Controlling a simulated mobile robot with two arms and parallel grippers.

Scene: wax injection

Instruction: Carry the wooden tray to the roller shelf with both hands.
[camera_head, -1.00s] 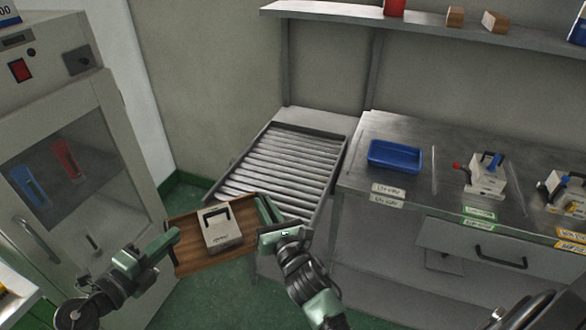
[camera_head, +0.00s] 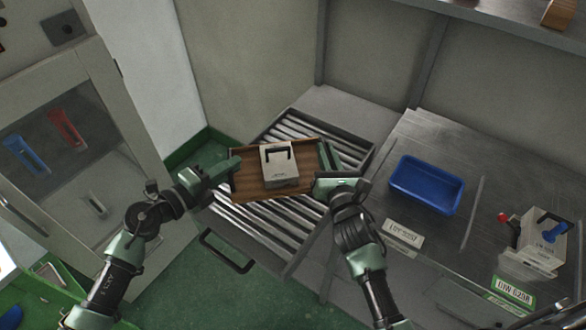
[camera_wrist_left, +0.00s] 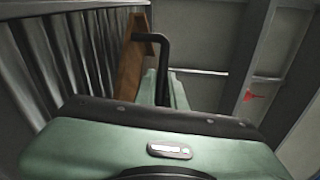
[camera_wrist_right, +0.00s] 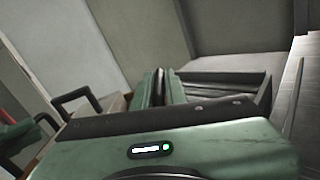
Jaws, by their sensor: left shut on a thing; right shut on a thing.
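The wooden tray (camera_head: 243,184) is held between my two grippers, over the roller shelf (camera_head: 309,233) in the head view. A pale block with a black handle (camera_head: 281,168) stands on the tray. My left gripper (camera_head: 233,165) is shut on the tray's left end. My right gripper (camera_head: 326,164) is shut on its right end. The tray's brown edge (camera_wrist_left: 130,68) and a black handle show in the left wrist view. I cannot tell whether the tray's underside touches the rollers.
A metal bench with a blue bin (camera_head: 426,185) and a handled mould (camera_head: 537,239) stands right of the shelf. A glass-door cabinet (camera_head: 70,150) is at the left. A black handle (camera_head: 226,251) is at the shelf's front left. Grey walls stand behind.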

